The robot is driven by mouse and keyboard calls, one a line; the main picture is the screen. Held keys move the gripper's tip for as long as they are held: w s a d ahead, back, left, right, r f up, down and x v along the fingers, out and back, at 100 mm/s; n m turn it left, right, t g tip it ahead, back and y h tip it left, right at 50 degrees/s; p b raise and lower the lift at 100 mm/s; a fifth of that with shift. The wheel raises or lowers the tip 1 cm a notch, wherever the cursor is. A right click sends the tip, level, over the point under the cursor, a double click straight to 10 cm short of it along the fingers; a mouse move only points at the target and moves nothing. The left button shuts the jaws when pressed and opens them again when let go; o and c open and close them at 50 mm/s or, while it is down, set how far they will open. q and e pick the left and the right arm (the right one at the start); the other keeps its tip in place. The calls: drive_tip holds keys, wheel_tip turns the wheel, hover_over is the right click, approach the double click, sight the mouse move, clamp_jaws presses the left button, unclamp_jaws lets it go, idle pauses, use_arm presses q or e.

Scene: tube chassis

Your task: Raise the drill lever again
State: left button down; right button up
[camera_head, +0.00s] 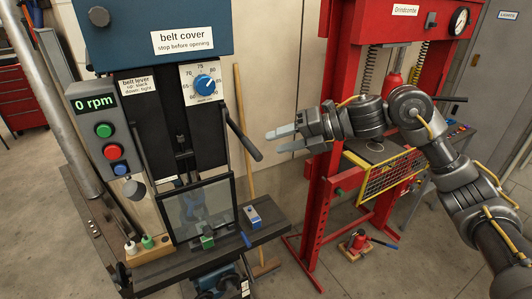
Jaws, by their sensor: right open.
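The drill lever (244,142) is a black bar with a thick grip on the right side of the drill press. It slants down and to the right, its grip end lowest. My right gripper (275,143) points left, just right of the grip end. Its two fingers are apart with nothing between them. In the picture a small gap shows between the fingertips and the lever; the depth between them is hard to tell. My left gripper is not in view.
The drill press has a blue belt cover (150,24), a control box (104,132) reading 0 rpm and a clear guard (196,212). A broom handle (242,108) stands behind the lever. A red press (335,100) stands behind my right arm. Bottles (147,242) stand at lower left.

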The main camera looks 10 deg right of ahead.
drive_tip(key=shift+s+d+r, duration=0.15)
drive_tip(key=shift+d, duration=0.15)
